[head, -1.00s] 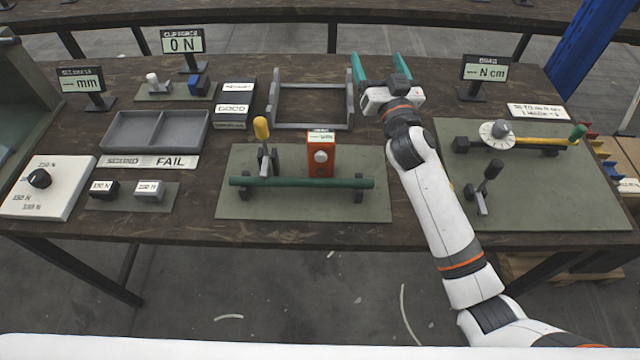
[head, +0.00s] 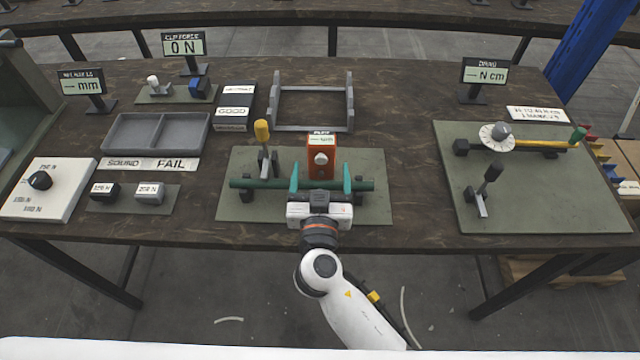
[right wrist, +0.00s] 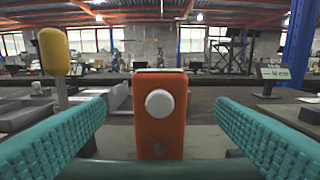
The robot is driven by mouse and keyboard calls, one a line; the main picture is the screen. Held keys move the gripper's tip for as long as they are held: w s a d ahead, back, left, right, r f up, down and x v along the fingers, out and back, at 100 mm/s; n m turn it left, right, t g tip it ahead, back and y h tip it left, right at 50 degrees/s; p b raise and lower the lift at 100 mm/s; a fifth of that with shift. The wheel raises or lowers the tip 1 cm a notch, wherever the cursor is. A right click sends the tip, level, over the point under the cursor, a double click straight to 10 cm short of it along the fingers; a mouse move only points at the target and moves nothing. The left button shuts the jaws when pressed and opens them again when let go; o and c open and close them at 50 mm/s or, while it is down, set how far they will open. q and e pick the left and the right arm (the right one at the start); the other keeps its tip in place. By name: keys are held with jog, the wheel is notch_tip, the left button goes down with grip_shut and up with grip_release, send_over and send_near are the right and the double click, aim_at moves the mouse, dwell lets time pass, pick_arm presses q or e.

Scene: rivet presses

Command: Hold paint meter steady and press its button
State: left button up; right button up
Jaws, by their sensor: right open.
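The paint meter is an orange box (head: 321,166) with a small display on top and a round white button (head: 320,159) on its front. It stands upright on the green mat (head: 240,208), behind a horizontal green bar (head: 268,183). My right gripper (head: 321,178) is open and empty, in front of the meter, its teal fingers spread to either side of it. In the right wrist view the meter (right wrist: 160,126) is centred between the two fingers, with clear gaps on both sides, and its button (right wrist: 159,103) faces the camera. My left gripper is not in view.
A yellow-handled clamp (head: 262,134) stands just left of the meter. The green bar rests on dark supports between the gripper's palm and the meter. Another mat (head: 590,205) with a dial is at right; bare table lies between the mats.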

aim_at(322, 142)
jog(key=w, duration=0.9)
jog(key=shift+c, duration=0.4)
jog(key=c, duration=0.9)
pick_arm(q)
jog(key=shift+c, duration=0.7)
pick_arm(e)
jog(key=shift+c, duration=0.8)
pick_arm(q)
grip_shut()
